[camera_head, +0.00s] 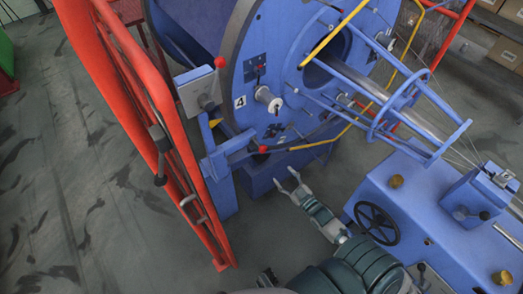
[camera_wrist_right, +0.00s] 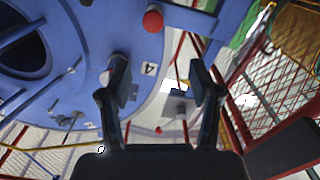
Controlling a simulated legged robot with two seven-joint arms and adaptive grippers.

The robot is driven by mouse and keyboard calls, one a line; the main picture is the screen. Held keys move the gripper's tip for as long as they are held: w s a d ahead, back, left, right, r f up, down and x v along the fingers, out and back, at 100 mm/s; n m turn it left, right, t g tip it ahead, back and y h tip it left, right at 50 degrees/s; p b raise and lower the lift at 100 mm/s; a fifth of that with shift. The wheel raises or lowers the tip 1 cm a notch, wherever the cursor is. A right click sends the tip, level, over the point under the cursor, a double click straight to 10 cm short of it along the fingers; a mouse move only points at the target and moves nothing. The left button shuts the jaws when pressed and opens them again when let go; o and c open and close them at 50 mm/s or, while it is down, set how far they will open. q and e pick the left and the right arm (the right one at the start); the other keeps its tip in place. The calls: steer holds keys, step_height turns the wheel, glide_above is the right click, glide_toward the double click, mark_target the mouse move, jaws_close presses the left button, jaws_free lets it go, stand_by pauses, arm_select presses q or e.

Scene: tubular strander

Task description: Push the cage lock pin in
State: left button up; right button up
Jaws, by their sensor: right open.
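The pin with a red ball knob (camera_head: 264,149) sits at the end of a blue bracket arm (camera_head: 228,150) beside the big blue cage disc (camera_head: 290,70). I take it as the cage lock pin; its shaft and depth are too small to tell. The same red knob (camera_wrist_right: 152,20) shows at the top of the right wrist view, beyond the fingers, by a blue bar (camera_wrist_right: 190,18). My right gripper (camera_head: 286,177) is open and empty, below and slightly right of the knob, apart from it. Its two fingers (camera_wrist_right: 160,85) show spread in the wrist view. My left gripper is not clearly seen.
A red guard frame (camera_head: 150,110) stands left of the disc. A grey box with a red-ball lever (camera_head: 220,62) is above the bracket. A blue machine base with a black handwheel (camera_head: 377,223) stands to the right. Open floor (camera_head: 245,235) lies left of my right arm.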

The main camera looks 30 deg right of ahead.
mark_target(264, 151)
steer(key=w, duration=0.5)
steer(key=w+b, duration=0.1)
steer(key=w, duration=0.9)
steer(key=shift+w+f+b, duration=0.1)
steer(key=shift+f+b, duration=0.2)
steer(key=shift+f, duration=0.05)
steer(key=shift+w+a+r, duration=0.15)
steer(key=shift+w+a, duration=0.15)
steer(key=shift+a, duration=0.05)
steer(key=shift+d, duration=0.5)
steer(key=shift+c, duration=0.6)
steer(key=shift+d+f, duration=0.25)
steer(key=shift+d, duration=0.05)
steer(key=c, duration=0.8)
jaws_close()
steer(key=shift+a+r, duration=0.2)
steer(key=shift+a, duration=0.2)
steer(key=shift+w+r, duration=0.1)
steer(key=shift+w, duration=0.25)
steer(key=w, duration=0.2)
steer(key=shift+w, duration=0.4)
steer(key=o, duration=0.7)
jaws_free()
steer(key=shift+o, duration=1.1)
arm_select(q)
steer(key=w+d+r, duration=0.1)
steer(key=w+r, duration=0.3)
steer(key=shift+r, duration=0.2)
arm_select(e)
steer(key=shift+a, duration=0.1)
